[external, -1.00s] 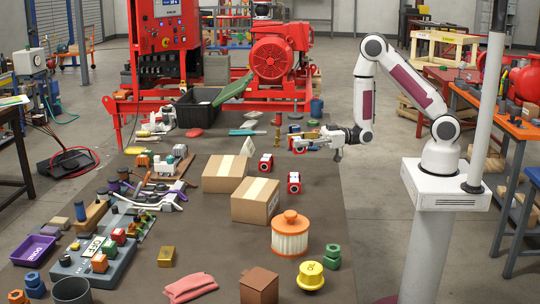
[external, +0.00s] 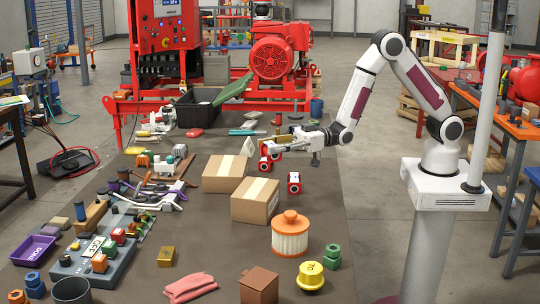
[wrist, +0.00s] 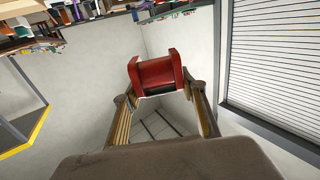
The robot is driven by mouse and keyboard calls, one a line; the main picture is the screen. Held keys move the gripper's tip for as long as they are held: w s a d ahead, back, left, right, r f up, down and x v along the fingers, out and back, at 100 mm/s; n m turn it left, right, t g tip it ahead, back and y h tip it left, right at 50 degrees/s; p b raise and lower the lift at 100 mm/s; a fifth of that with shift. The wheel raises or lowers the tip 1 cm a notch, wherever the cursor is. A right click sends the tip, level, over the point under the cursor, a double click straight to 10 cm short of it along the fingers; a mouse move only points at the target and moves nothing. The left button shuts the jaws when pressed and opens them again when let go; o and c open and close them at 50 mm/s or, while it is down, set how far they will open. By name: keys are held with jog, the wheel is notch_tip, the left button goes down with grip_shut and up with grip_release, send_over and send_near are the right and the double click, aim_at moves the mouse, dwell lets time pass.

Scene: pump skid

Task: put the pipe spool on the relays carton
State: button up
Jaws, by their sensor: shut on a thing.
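My gripper (external: 270,148) is shut on a red pipe spool with two flanged ends. In the wrist view the spool (wrist: 157,75) sits between the two fingertips. In the external view the spool (external: 266,147) is at the left end of my gripper, above the table and close to a red-and-white block. Two cardboard cartons with pale tape stand to the left and front of it: a farther one (external: 225,174) and a nearer one (external: 256,201). No readable label tells which is the relays carton.
Red-and-white blocks stand by the cartons, one below my gripper (external: 264,164) and one to the right (external: 294,183). A white card (external: 248,149) stands behind the farther carton. An orange-lidded canister (external: 290,235) is in front.

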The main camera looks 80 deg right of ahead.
jog(key=shift+m+t+h, duration=0.5)
jog(key=shift+m+h, duration=0.1)
jog(key=shift+h, duration=0.2)
jog(key=w, duration=0.5)
jog(key=shift+a, duration=0.2)
jog(key=shift+f, duration=0.1)
send_over(256, 188)
jog(key=shift+d+f, duration=0.1)
jog(key=shift+f, duration=2.9)
jog(key=shift+f, duration=0.1)
jog(key=shift+f, duration=1.75)
jog(key=shift+f, duration=0.1)
